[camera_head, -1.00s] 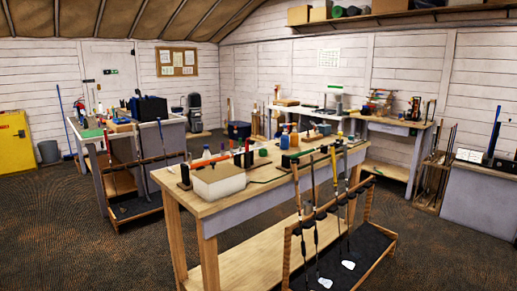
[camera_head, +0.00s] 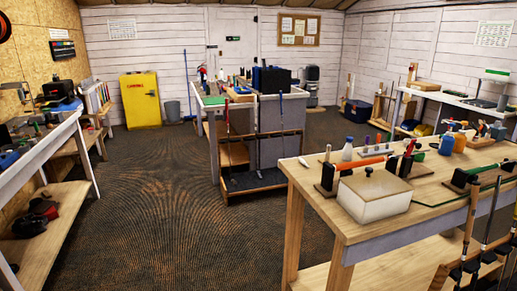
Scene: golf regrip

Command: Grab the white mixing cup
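I cannot make out a white mixing cup for certain in the head view. The near workbench (camera_head: 420,205) on the right carries a cream-white lidded box (camera_head: 374,196) with a dark knob. Behind the box, a pale bottle (camera_head: 347,150) with a blue top stands upright. A small white pointed thing (camera_head: 303,162) is at the bench's far left corner; it is too small to name. Neither of my grippers is in view.
A middle bench (camera_head: 268,100) with tools and a dark case stands ahead. Shelving (camera_head: 50,150) runs along the left wall. A yellow cabinet (camera_head: 141,100) stands at the back. Open carpet (camera_head: 150,200) lies between the left shelving and the benches.

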